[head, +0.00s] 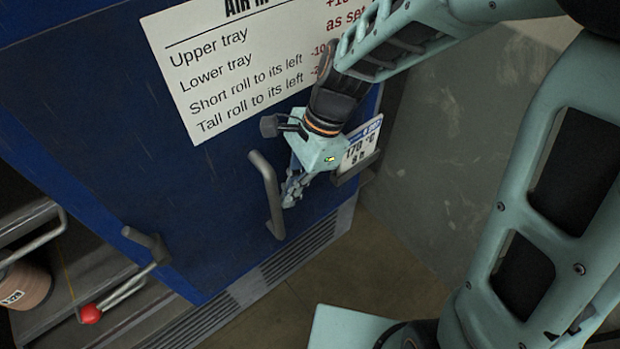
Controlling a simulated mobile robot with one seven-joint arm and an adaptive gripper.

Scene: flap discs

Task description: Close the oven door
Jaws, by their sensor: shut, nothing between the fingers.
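The large blue panel (190,215), which looks like the oven door, fills the upper left and middle of the head view. A grey bar handle (269,195) stands out from it. My gripper (289,200) is shut and empty, just right of the handle's middle, with its fingers pointing down. I cannot tell whether the fingers touch the handle or the panel. The panel's lower left edge slants across the view, with shelves visible beyond it. How far the door stands from its frame cannot be told from this view.
A white notice (225,70) and a small temperature card (362,148) in a holder are partly behind my arm. At lower left are a brown roll (25,286), a grey latch lever (148,243) and a red knob (90,314). A grey wall (455,135) stands right.

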